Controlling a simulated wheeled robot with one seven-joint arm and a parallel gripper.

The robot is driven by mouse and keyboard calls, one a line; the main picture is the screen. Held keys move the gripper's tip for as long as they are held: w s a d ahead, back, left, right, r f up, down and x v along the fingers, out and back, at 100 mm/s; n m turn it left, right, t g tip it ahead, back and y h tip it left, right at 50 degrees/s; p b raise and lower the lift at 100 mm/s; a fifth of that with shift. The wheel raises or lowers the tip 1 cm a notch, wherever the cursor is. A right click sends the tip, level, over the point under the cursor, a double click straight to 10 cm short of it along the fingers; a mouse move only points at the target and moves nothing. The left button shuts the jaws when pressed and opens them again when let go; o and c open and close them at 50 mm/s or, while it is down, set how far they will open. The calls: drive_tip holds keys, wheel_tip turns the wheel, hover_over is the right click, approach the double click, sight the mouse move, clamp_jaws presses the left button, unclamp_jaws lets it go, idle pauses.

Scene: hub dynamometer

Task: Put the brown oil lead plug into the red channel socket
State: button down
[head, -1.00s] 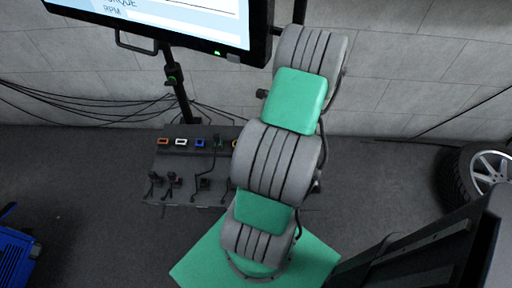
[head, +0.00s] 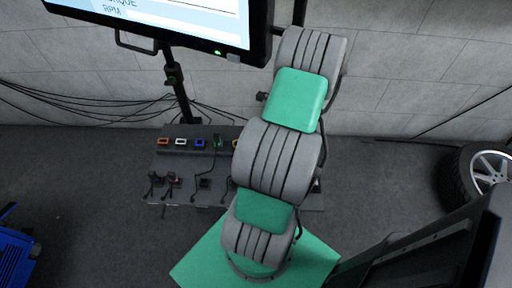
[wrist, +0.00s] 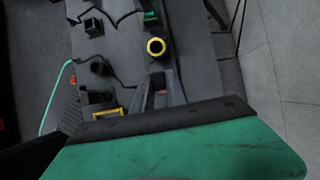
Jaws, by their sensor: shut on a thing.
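My gripper (wrist: 158,92) is at the lower middle of the wrist view, its narrow fingers shut on a small dark plug, its colour hard to tell. Just beyond the fingertips is a round yellow socket (wrist: 156,47), with a green socket (wrist: 150,17) beyond it. I cannot make out the red channel socket; my gripper or arm may cover it. In the head view my arm hides the gripper and the right part of the dark panel (head: 150,196).
The panel's back row shows orange (head: 164,141), white (head: 181,141) and blue (head: 199,143) sockets. Several dark plugs and leads lie along its front. A monitor (head: 180,25) on a stand rises behind it. A wheel (head: 485,172) stands at the right.

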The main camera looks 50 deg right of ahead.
drive_tip(key=shift+f+b, duration=0.5)
drive_tip(key=shift+f, duration=0.85)
drive_tip(key=c, duration=1.3)
unclamp_jaws()
drive_tip(key=shift+r, duration=0.1)
drive_tip(key=shift+o, duration=0.2)
drive_tip(key=p+v, duration=0.1)
drive_tip(key=v, duration=0.6)
drive_tip(key=shift+s+r, duration=0.15)
drive_tip(key=shift+r, duration=0.2)
drive_tip(key=shift+d, duration=0.1)
